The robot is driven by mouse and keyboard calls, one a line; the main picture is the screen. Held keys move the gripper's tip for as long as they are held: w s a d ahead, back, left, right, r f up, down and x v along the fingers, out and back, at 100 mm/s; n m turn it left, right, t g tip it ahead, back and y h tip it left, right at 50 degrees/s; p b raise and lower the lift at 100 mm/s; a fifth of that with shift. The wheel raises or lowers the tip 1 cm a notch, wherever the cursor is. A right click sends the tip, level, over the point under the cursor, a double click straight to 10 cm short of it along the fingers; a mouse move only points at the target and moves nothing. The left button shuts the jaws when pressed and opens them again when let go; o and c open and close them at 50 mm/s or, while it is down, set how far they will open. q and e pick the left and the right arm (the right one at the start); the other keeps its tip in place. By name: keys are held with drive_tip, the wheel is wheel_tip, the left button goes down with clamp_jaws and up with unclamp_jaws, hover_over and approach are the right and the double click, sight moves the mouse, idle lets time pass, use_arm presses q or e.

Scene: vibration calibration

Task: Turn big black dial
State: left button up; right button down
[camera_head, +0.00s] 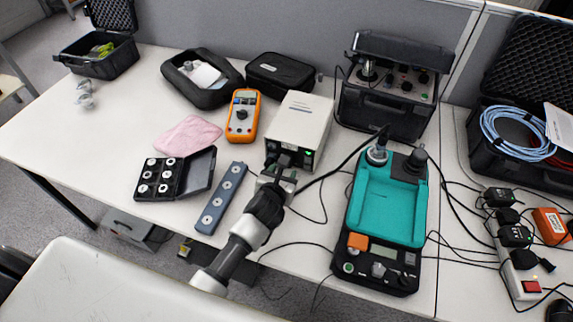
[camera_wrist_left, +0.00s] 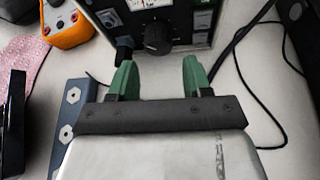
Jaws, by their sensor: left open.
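The big black dial (camera_wrist_left: 156,38) is on the front panel of a beige box (camera_head: 303,115). In the left wrist view the dial lies ahead of my left gripper (camera_wrist_left: 158,78), roughly centred between its two green fingers. The fingers are spread apart with nothing between them, and the tips appear just short of the panel. In the head view my left gripper (camera_head: 280,172) is right in front of the box's face and hides much of that panel. My right gripper is not in view.
A blue-grey bar (camera_head: 222,198) and an open black weight case (camera_head: 175,176) lie left of the arm. An orange meter (camera_head: 243,115) stands left of the box. A teal-topped device (camera_head: 388,205) is to the right, with loose black cables between.

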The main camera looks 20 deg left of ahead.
use_arm(q)
drive_tip(key=x, duration=0.5)
drive_tip(key=shift+w+f+b, duration=0.15)
drive_tip(key=shift+w+b, duration=0.15)
drive_tip(key=shift+b, duration=0.05)
drive_tip(key=c, duration=0.6)
drive_tip(key=shift+c, duration=0.2)
